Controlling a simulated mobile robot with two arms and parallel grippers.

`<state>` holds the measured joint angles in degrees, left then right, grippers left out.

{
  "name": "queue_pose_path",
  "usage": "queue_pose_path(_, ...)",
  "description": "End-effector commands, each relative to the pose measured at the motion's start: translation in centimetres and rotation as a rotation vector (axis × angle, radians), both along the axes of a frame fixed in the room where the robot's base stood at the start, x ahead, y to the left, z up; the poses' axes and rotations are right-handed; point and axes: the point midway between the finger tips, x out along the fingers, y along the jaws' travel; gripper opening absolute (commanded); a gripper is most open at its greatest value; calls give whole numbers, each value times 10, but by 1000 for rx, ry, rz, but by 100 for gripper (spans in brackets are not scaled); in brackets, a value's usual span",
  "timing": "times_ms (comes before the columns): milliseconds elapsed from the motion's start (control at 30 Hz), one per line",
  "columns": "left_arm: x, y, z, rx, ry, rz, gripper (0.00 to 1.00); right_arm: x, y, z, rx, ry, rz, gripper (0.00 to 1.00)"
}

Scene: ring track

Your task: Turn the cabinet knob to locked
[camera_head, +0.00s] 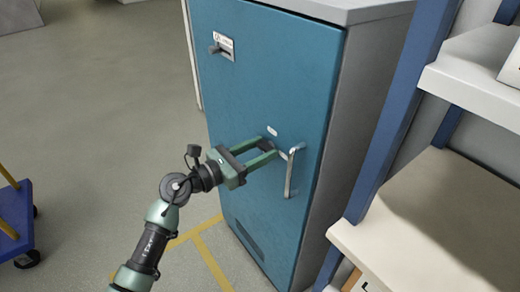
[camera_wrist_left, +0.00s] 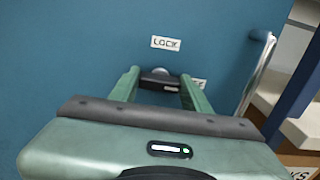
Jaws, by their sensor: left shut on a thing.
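The blue cabinet (camera_head: 262,85) stands upright with its door shut. In the left wrist view, its dark knob (camera_wrist_left: 159,82) lies between the two green fingertips of my left gripper (camera_wrist_left: 160,85), which is shut on it. The knob's bar lies roughly level across the gap. A white LOCK label (camera_wrist_left: 166,43) is just above the knob. A second label (camera_wrist_left: 198,83) is at the right, partly hidden by a finger. In the head view my left gripper (camera_head: 270,146) reaches the door from the left; its fingers largely hide the knob. My right gripper is not in view.
A metal bar handle (camera_head: 290,172) stands out from the door just right of my left gripper. A small lever or latch (camera_head: 216,48) is at the door's upper left. Shelving (camera_head: 440,215) is close on the right. The floor at left is clear beside a blue cart (camera_head: 16,222).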

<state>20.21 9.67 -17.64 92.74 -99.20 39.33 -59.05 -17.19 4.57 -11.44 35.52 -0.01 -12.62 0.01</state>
Motion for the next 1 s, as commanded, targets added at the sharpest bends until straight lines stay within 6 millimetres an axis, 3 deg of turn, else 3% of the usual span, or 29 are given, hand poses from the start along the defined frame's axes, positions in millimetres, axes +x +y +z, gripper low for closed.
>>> queue_pose_path(367,1,1,2,-68,97,1,7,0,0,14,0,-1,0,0)
queue_pose_path(1000,2,3,2,-409,567,2,7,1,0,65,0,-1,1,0)
